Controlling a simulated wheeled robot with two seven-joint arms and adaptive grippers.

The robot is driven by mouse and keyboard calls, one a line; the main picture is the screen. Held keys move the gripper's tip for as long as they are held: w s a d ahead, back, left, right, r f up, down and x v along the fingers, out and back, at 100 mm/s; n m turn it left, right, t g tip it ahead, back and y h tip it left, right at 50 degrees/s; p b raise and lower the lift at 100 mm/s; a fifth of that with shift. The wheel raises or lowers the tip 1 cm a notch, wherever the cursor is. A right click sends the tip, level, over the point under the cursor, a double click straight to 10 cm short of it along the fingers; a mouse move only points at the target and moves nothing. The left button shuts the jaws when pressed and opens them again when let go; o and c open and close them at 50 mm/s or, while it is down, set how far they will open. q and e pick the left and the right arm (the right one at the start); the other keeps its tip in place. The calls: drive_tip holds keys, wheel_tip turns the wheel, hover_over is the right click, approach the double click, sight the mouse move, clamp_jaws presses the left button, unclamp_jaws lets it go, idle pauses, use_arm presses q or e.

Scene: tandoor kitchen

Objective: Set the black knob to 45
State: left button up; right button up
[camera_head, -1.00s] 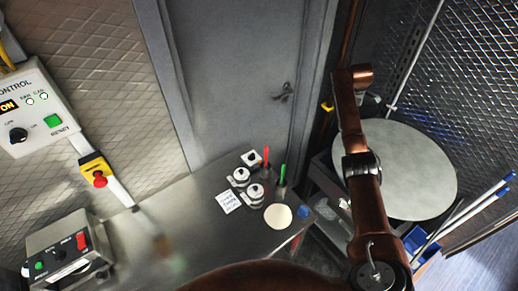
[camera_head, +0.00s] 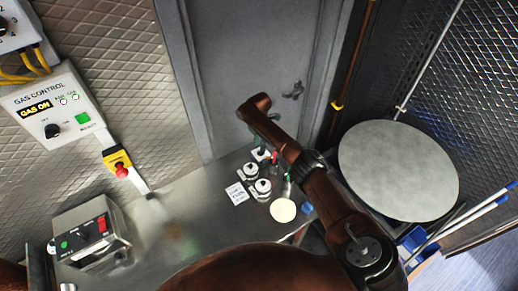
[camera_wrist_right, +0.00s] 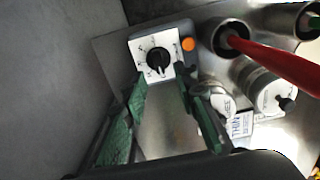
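A black knob (camera_wrist_right: 158,61) sits on a square white dial plate (camera_wrist_right: 141,46) with small marks, on a small box in the right wrist view. The marks are too small to read. In the head view this white box (camera_head: 261,154) stands at the back of the steel counter, partly behind my right arm. My right gripper (camera_wrist_right: 160,78) is open, its green-padded fingers apart and pointing toward the dial, with nothing between them. The fingers appear short of the knob; contact cannot be told. In the head view the right fingers are not clearly visible. My left gripper is not in view.
An orange button (camera_wrist_right: 188,44) is beside the dial. Two lidded jars (camera_head: 260,190), a paper label (camera_head: 237,193) and a container with a red handle (camera_wrist_right: 270,60) crowd the right side. A gas control box (camera_head: 60,110) with another black knob hangs at left.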

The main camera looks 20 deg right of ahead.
drive_tip(key=shift+f, duration=1.95)
drive_tip(key=shift+c, duration=0.4)
clamp_jaws()
